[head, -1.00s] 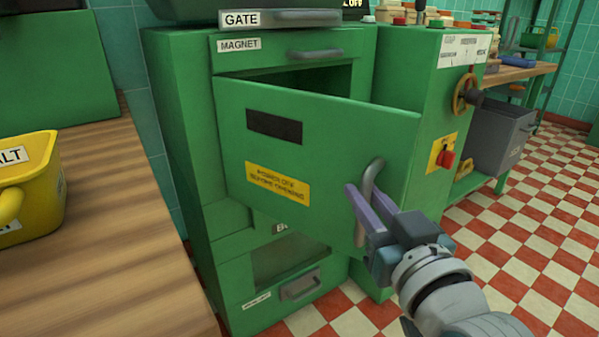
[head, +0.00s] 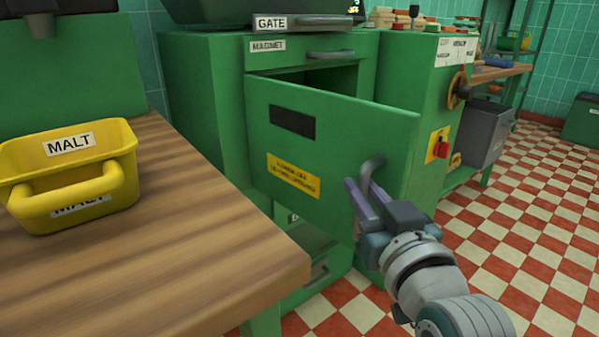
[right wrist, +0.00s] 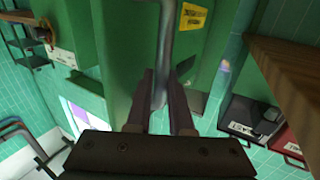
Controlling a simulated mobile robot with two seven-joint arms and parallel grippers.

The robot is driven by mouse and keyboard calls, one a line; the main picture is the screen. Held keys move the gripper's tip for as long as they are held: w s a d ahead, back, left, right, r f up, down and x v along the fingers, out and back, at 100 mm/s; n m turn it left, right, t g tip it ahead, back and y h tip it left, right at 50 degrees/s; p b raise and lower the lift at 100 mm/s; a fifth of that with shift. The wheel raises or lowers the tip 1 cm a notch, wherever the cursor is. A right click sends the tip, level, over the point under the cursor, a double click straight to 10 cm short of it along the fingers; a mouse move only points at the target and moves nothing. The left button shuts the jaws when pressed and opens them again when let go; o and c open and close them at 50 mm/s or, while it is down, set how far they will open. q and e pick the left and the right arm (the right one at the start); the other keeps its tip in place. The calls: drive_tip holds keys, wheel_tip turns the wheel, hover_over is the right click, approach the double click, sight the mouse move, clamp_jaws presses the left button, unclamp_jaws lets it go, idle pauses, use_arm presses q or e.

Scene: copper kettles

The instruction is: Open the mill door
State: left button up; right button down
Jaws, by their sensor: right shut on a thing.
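The green mill door (head: 340,140) stands partly open on the green mill (head: 200,85), swung out toward me, with a dark opening behind its top edge. It carries a dark slot and a yellow label. Its grey bar handle (head: 370,168) is near its right edge. My right gripper (head: 362,205) is shut on this handle. In the right wrist view the handle (right wrist: 165,45) runs down between the two fingers (right wrist: 160,100), with the door behind it. My left gripper is not in view.
A wooden bench (head: 190,240) with a yellow malt bin (head: 85,150) fills the left and comes close to the door's lower left. The GATE slide (head: 300,22) sits above. A grey bin (head: 487,130) stands at right. Checkered floor (head: 500,230) is clear at right.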

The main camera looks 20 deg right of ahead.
drive_tip(key=c, duration=1.2)
unclamp_jaws()
drive_tip(key=shift+a+f, duration=0.1)
drive_tip(key=shift+f, duration=0.05)
drive_tip(key=shift+c, duration=0.2)
drive_tip(key=o, duration=0.4)
drive_tip(key=shift+w+a, duration=0.1)
drive_tip(key=shift+w, duration=0.05)
drive_tip(key=shift+o, duration=0.2)
drive_tip(key=s+p, duration=0.3)
drive_tip(key=s, duration=0.7)
drive_tip(key=shift+a, duration=0.45)
